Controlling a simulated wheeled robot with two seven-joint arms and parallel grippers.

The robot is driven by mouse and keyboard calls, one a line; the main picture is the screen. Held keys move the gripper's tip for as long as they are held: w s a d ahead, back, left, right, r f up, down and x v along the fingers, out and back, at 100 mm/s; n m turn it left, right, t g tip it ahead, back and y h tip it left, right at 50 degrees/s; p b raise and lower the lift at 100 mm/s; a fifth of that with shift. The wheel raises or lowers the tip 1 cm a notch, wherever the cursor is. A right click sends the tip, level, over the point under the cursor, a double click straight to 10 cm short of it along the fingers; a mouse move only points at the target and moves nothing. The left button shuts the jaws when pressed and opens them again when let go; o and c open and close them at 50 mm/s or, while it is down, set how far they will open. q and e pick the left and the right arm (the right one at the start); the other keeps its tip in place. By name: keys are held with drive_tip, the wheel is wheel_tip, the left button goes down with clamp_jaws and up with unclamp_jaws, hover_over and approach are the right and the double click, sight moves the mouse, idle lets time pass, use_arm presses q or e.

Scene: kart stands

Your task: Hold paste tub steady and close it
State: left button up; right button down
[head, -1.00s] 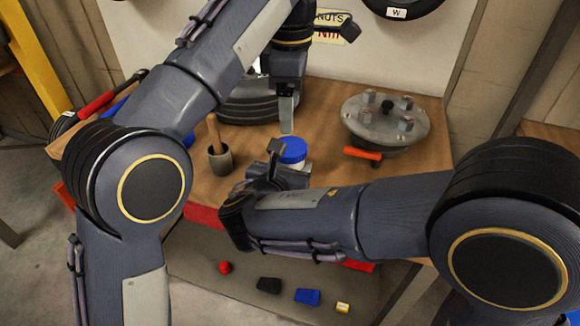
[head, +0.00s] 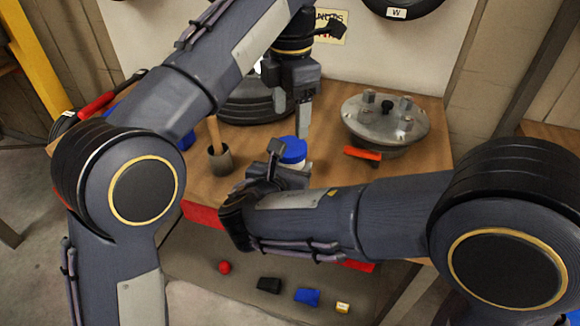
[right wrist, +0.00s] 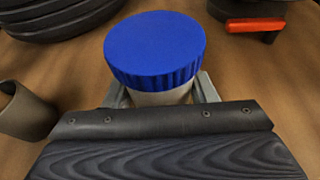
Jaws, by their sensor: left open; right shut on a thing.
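The paste tub (right wrist: 160,97) is pale with a blue ribbed lid (right wrist: 155,45) on top, and stands upright on the wooden bench. It also shows in the head view, where its blue lid (head: 292,150) is clear but my right gripper hides much of its body. My right gripper (right wrist: 160,92) is shut on the tub's body, one finger at each side, below the lid. My left gripper (head: 303,120) is open and empty, pointing down just above and behind the lid, apart from it as far as I can tell. Whether the lid is fully seated I cannot tell.
A grey cup with a wooden-handled brush (head: 220,160) stands left of the tub. Black tyres (head: 250,100) lie behind. A metal hub with studs (head: 385,120) and an orange-handled tool (head: 362,153) are at right. Several small items lie on the lower shelf (head: 200,270).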

sight(290, 147)
use_arm(q)
wheel_tip(290, 147, down, 7)
drive_tip(key=shift+r, duration=0.2)
idle(0.3)
drive_tip(key=c, duration=0.8)
drive_tip(key=m, duration=0.3)
drive_tip(key=o, duration=0.9)
drive_tip(key=shift+o, duration=0.9)
drive_tip(key=shift+s, duration=0.1)
